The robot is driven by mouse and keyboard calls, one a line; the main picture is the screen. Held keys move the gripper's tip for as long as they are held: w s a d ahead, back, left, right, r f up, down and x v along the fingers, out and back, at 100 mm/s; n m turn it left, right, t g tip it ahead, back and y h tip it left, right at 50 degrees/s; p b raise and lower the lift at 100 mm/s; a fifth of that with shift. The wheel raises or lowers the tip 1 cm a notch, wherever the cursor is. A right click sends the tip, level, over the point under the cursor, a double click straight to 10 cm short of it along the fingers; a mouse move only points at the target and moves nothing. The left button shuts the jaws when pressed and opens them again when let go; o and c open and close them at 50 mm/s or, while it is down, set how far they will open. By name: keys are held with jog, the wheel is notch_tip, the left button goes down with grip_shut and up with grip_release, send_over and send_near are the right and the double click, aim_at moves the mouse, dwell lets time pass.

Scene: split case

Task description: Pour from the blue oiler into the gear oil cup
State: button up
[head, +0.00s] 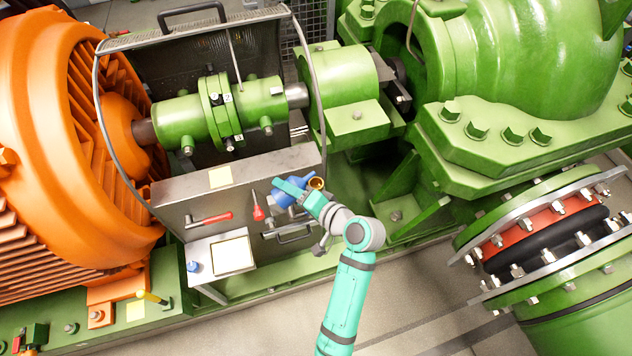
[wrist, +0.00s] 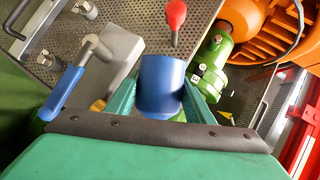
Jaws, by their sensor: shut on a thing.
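The blue oiler (head: 285,199) is at the grey guard's front edge in the head view. My gripper (head: 289,187) is shut on it. In the wrist view the oiler's blue body (wrist: 161,84) sits between my two teal fingers. A brass-coloured cup (head: 316,183), which looks like the gear oil cup, is just right of the oiler in the head view. My gripper partly covers the oiler there, so its spout and exact tilt are unclear. I see no oil stream.
A red-handled tool (head: 258,212) is left of the oiler. A red lever (head: 210,218) is on the grey guard front. A pale tray (head: 233,254) stands lower left. The orange motor (head: 65,150) and green pump casing (head: 520,60) flank the coupling.

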jog(key=shift+s+a+f+m+y, duration=0.1)
jog(key=shift+f+m+y, duration=0.05)
jog(key=shift+m+y, duration=0.55)
dwell(2.6)
jog(key=shift+r+m+y, duration=0.3)
jog(key=shift+r+m, duration=0.2)
jog(key=shift+r, duration=0.05)
dwell(2.1)
jog(key=shift+r, duration=0.1)
